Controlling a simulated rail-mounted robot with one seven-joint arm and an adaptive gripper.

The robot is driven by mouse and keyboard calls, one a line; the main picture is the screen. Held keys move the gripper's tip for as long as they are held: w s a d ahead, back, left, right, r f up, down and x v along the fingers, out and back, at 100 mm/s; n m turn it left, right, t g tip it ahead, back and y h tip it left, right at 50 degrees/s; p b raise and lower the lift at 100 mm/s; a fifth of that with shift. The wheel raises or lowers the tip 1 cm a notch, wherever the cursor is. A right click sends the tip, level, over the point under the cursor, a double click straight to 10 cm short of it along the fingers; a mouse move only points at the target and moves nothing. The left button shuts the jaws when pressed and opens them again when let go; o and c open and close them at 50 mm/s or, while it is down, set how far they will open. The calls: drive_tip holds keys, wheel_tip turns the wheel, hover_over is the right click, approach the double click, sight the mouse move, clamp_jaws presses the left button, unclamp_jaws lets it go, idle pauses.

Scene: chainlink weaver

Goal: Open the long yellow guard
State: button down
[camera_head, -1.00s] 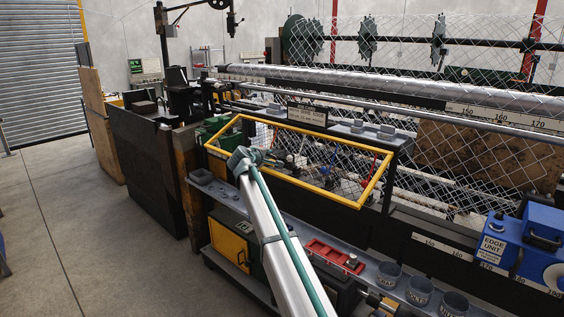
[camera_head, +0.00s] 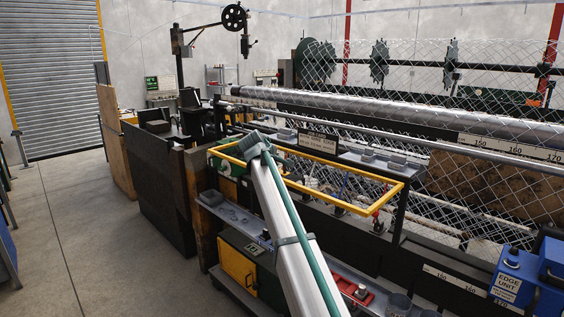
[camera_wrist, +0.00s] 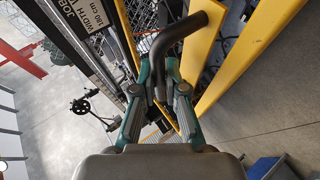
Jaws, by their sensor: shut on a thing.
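The long yellow guard (camera_head: 330,199) is a thin rectangular frame on the front of the machine. In the head view it is swung up and stands out from the machine, tilted close to level. In the wrist view its yellow bars (camera_wrist: 238,62) pass to the right of my gripper (camera_wrist: 163,88). My gripper is shut on the guard's dark bent handle (camera_wrist: 172,38), which rises between the fingers. In the head view my own arm hides the fingers and the handle.
A sign (camera_head: 318,142) stands behind the guard. A grey shelf (camera_head: 232,212) and a yellow-fronted box (camera_head: 237,267) lie below it. A blue edge unit (camera_head: 520,280) is at the right. Open concrete floor lies at the left.

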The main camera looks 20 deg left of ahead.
drive_tip(key=shift+w+r, duration=0.3)
drive_tip(key=shift+r, duration=0.05)
drive_tip(key=c, duration=1.3)
unclamp_jaws()
drive_tip(key=shift+w+d+f, duration=0.1)
drive_tip(key=shift+d+f, duration=0.05)
drive_tip(key=shift+o, duration=0.5)
drive_tip(key=shift+f, duration=0.15)
drive_tip(key=shift+s+r, duration=0.25)
drive_tip(key=shift+s, duration=0.45)
drive_tip(key=v, duration=1)
drive_tip(key=shift+s+r, duration=0.25)
drive_tip(key=shift+d, duration=0.1)
